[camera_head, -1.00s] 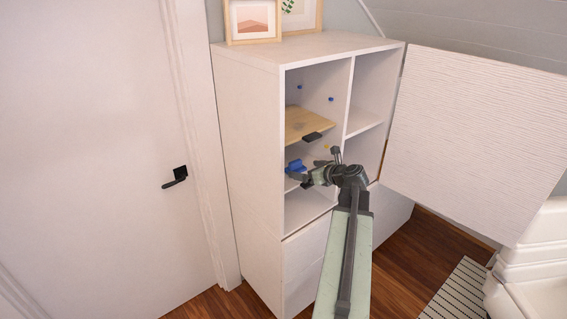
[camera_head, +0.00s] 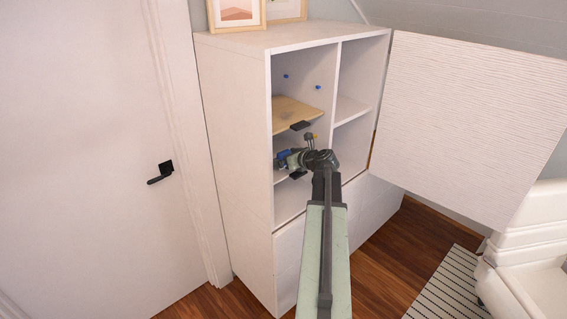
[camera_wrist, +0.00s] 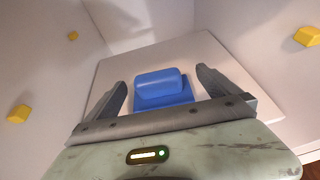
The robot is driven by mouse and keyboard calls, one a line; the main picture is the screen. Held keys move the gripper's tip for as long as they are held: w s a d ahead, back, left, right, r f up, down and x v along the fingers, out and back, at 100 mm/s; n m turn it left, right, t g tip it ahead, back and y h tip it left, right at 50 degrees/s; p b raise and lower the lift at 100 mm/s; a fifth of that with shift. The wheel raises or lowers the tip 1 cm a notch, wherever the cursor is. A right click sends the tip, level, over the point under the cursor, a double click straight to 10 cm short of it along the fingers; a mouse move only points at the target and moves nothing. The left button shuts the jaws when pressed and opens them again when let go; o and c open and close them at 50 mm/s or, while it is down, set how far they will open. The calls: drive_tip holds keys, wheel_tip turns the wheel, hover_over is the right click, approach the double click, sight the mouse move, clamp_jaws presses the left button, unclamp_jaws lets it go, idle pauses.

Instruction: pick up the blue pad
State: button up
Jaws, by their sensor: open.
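The blue pad (camera_wrist: 162,90) lies on a pale shelf board (camera_wrist: 205,58) inside the cabinet. It has a raised, rounded block on a flat base. My gripper (camera_wrist: 161,82) is open, with one finger on each side of the pad in the wrist view. I cannot tell whether either finger touches it. In the head view my gripper (camera_head: 291,160) reaches into the cabinet's left column, and only a small part of the blue pad (camera_head: 281,155) shows beside it.
The white cabinet (camera_head: 232,110) has its door (camera_head: 470,120) swung open on the right. A wooden shelf (camera_head: 292,112) sits above my gripper. Yellow pegs (camera_wrist: 18,114) stick out of the inner walls. A white chair (camera_head: 525,245) stands at the right.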

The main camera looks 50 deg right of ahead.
sight(285, 152)
drive_tip(key=shift+s, duration=0.1)
drive_tip(key=c, duration=1.4)
drive_tip(key=shift+r, duration=0.1)
drive_tip(key=shift+s+r, duration=0.15)
drive_tip(key=shift+r, duration=0.05)
drive_tip(key=r+p, duration=0.4)
drive_tip(key=p, duration=0.1)
drive_tip(key=r+p, duration=0.2)
drive_tip(key=shift+s+r, duration=0.25)
drive_tip(key=shift+r, duration=0.15)
drive_tip(key=s+a, duration=0.1)
drive_tip(key=s, duration=1.8)
drive_tip(key=shift+a+f, duration=0.15)
drive_tip(key=shift+a, duration=0.1)
drive_tip(key=o, duration=0.5)
drive_tip(key=shift+c, duration=0.2)
drive_tip(key=c, duration=0.3)
